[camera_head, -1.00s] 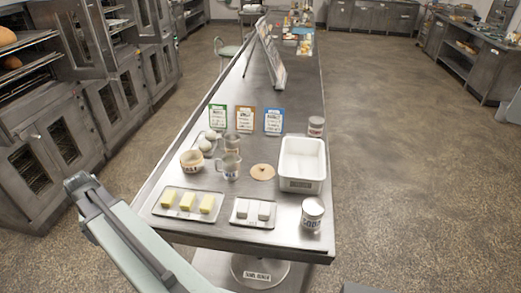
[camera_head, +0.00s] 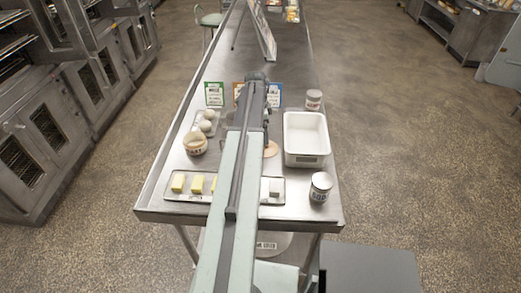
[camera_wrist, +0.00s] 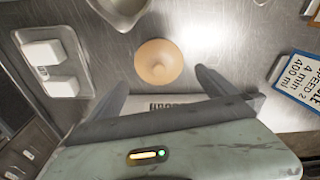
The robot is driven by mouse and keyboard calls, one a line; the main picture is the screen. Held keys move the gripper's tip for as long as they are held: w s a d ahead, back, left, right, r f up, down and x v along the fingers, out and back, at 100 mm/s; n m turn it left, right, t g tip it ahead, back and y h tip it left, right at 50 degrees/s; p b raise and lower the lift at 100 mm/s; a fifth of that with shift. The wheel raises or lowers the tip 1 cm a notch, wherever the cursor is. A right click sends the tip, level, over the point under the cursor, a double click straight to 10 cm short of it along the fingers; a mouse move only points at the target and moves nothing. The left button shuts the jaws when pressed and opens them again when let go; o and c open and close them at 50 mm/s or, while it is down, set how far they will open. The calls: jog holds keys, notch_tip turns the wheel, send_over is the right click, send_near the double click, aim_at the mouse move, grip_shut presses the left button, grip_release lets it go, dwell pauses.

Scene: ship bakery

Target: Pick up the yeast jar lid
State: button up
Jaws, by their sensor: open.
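The yeast jar lid is a round tan disc with a small knob (camera_wrist: 158,62), lying flat on the steel table. In the head view only part of the lid (camera_head: 271,149) shows beside my arm. My gripper (camera_wrist: 160,82) is open and empty above the table, with its two fingers spread. In the wrist view the lid sits just beyond the fingertips, roughly centred between them, and no finger appears to touch it. A tan jar (camera_head: 195,145), its label partly readable, stands to the left in the head view.
A white bin (camera_head: 306,158) stands close to the lid's right. A lidded can (camera_head: 320,188) stands near the front corner. Eggs (camera_head: 207,121) sit at left.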

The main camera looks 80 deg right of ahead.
aim_at(270, 150)
jog(key=shift+s+d+f, duration=0.15)
jog(key=shift+s, duration=0.3)
jog(key=f+b, duration=0.8)
jog(key=shift+s, duration=0.25)
jog(key=shift+r, duration=0.2)
jog(key=shift+c, duration=0.7)
jog(key=c, duration=1.5)
